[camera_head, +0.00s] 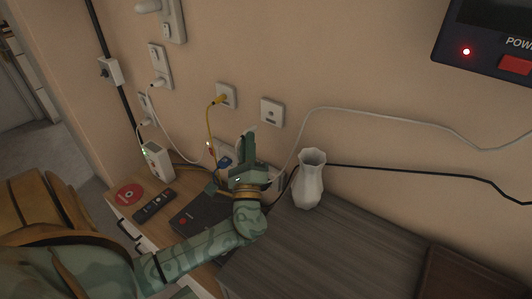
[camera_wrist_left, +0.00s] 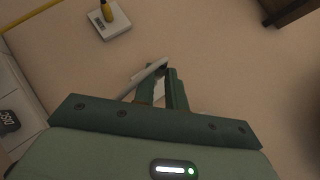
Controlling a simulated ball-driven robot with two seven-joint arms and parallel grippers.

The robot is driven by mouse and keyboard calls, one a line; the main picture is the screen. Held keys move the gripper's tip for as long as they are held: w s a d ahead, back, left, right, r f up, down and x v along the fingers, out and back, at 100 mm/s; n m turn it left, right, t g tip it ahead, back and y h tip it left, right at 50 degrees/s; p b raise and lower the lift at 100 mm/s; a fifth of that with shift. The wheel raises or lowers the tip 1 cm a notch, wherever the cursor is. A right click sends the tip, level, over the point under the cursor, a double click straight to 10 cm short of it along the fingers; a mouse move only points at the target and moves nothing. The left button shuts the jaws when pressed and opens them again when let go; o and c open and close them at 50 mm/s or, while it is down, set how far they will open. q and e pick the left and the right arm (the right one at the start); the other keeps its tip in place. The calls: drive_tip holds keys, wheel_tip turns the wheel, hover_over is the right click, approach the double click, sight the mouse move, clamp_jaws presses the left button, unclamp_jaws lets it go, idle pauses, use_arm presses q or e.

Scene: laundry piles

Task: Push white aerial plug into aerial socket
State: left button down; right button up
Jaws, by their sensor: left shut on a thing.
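The aerial socket (camera_head: 272,113) is a small white square plate on the wall, with a dark opening at its middle. My left gripper (camera_head: 248,143) is just left of it and a little below in the head view. In the left wrist view the gripper (camera_wrist_left: 168,82) is shut on the white plug (camera_wrist_left: 152,76), which lies slanted across the fingertips. The plug appears apart from the socket in the head view. The aerial socket cannot be made out in the wrist view. My right gripper is not in view.
A yellow cable's plug sits in a neighbouring wall socket (camera_head: 227,96). A white vase (camera_head: 309,180) stands on the grey wooden cabinet (camera_head: 330,245), right of my gripper. A white cable (camera_head: 400,116) hangs along the wall. A dark box (camera_head: 195,211) and a remote (camera_head: 154,204) lie left.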

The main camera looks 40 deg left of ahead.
use_arm(q)
drive_tip(key=shift+w+r, duration=0.1)
drive_tip(key=shift+r, duration=0.1)
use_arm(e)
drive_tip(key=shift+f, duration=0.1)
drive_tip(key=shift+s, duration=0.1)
